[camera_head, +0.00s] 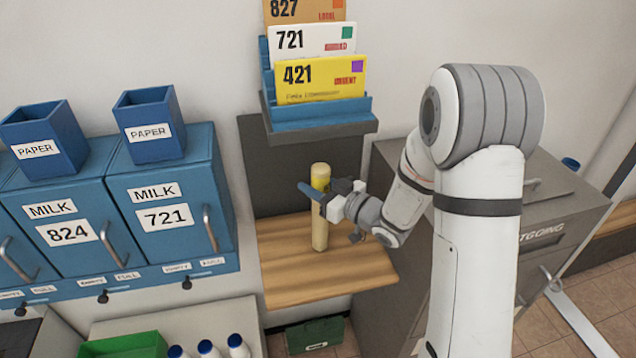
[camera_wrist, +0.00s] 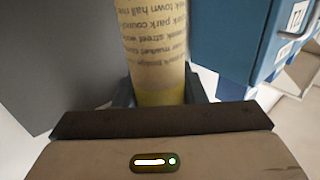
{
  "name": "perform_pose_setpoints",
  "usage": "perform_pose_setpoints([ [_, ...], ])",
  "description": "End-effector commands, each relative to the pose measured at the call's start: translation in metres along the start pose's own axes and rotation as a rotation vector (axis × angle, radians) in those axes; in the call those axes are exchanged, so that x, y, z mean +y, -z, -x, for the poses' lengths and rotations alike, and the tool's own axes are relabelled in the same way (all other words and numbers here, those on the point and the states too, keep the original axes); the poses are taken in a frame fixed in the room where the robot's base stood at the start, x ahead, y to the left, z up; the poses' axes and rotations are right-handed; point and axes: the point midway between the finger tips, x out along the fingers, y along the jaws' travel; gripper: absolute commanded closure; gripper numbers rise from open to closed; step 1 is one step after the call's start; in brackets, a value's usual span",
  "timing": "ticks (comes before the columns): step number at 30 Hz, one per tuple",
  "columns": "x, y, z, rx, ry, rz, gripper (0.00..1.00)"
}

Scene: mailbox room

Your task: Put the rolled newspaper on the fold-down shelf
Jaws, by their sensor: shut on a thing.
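The fold-down shelf (camera_head: 290,262) is a wooden board, folded out level below the blue letter rack. The newspaper's lower end shows over the middle of the shelf and looks to be on it or just above it; I cannot tell which. In the wrist view the printed newspaper (camera_wrist: 155,45) stands between the fingers, with the yellow band at the grip.
Blue milk boxes (camera_head: 165,205) with paper holders stand left of the shelf. A letter rack (camera_head: 318,112) with several envelopes hangs above it. A grey outgoing box (camera_head: 540,215) is on the right.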

Motion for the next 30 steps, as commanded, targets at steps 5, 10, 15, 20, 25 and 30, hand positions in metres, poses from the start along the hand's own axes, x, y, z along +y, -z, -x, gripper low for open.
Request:
perform_pose_setpoints([
  [5,0.0,-0.001,0.0,0.001,0.001,0.0,1.0],
  [10,-0.001,-0.003,0.0,0.0,0.001,0.0,0.6],
  [15,-0.001,-0.003,0.0,0.0,0.002,0.0,0.46],
  [20,-0.001,-0.003,0.0,0.0,0.002,0.0,0.41],
  [25,-0.001,-0.001,-0.001,0.0,0.002,0.0,0.41],
  [30,0.0,-0.002,0.016,0.0,-0.002,0.0,0.41],
])
